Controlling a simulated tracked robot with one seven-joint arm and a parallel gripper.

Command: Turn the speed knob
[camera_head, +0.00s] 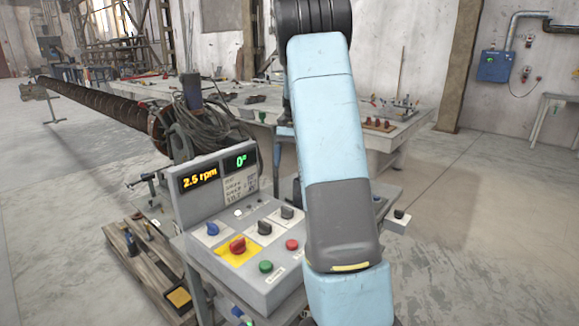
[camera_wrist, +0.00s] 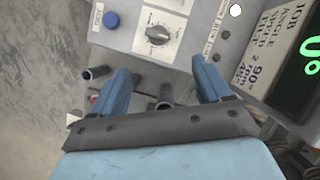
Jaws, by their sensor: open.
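The control panel (camera_head: 262,240) is a grey box with an upright display block at its back; the displays read 2.5 rpm and 0°. Its black knobs (camera_head: 264,228) (camera_head: 287,212) stand on the sloped top. In the wrist view a dark pointer knob (camera_wrist: 158,35) sits on a white scale plate; its label is too small to read, so I cannot tell whether it is the speed knob. My gripper (camera_wrist: 170,75) is open, its blue fingers apart and below that knob in the picture. A dark cylindrical part (camera_wrist: 165,93) shows between the fingers. The arm hides the gripper in the head view.
A red knob on a yellow plate (camera_head: 238,246), a blue button (camera_head: 212,229), a green button (camera_head: 266,267) and a red button (camera_head: 291,244) crowd the panel. A wooden pallet (camera_head: 145,265) lies left.

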